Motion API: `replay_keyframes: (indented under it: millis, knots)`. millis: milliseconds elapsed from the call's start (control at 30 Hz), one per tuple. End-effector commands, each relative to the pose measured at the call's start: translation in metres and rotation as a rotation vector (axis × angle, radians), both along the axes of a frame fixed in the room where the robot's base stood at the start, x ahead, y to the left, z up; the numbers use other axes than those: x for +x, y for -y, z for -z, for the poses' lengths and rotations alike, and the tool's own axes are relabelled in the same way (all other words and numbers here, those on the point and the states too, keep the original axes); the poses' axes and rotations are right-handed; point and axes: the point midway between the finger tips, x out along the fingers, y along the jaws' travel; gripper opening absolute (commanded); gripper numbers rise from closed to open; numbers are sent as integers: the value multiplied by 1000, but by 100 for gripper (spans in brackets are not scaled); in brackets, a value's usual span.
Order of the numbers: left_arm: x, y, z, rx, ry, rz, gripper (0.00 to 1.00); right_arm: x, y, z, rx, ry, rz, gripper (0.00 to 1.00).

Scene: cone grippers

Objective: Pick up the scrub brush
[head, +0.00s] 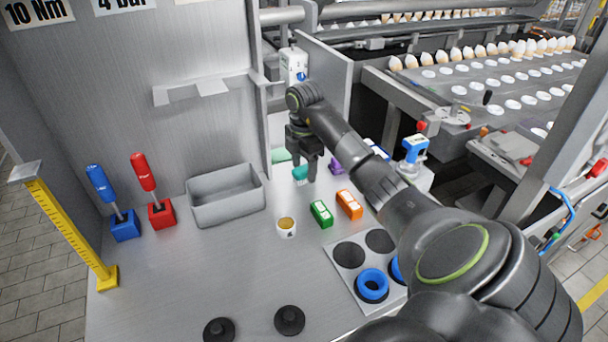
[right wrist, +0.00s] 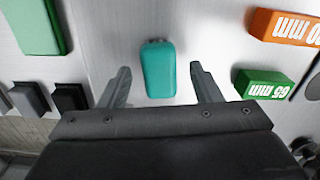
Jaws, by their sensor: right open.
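A teal block-like thing, which I take to be the scrub brush (right wrist: 158,70), lies on the metal bench. In the right wrist view it sits between the two spread fingers of my right gripper (right wrist: 159,78), with a gap on each side. In the head view the brush (head: 299,174) shows partly behind the right gripper (head: 305,168). My right gripper is open and empty, pointing down over the brush. I cannot tell its exact height above the bench. My left gripper is not in view.
A green block (head: 321,214) and an orange block (head: 349,204) lie nearby to the front right. A purple thing (head: 336,165) is just right of the gripper. A grey bin (head: 226,207) stands left, a small cup (head: 287,229) in front. A flat green piece (head: 281,155) lies behind.

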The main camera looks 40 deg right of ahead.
Motion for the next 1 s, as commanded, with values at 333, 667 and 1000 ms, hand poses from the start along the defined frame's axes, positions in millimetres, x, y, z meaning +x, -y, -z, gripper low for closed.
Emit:
replay_keyframes:
  millis: [333, 667, 1000]
  knots:
    - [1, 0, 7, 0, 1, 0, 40, 0, 0, 14, 0, -1, 0, 57]
    - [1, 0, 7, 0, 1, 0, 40, 0, 0, 14, 0, -1, 0, 14]
    - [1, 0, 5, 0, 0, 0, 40, 0, 0, 11, 0, 0, 0, 9]
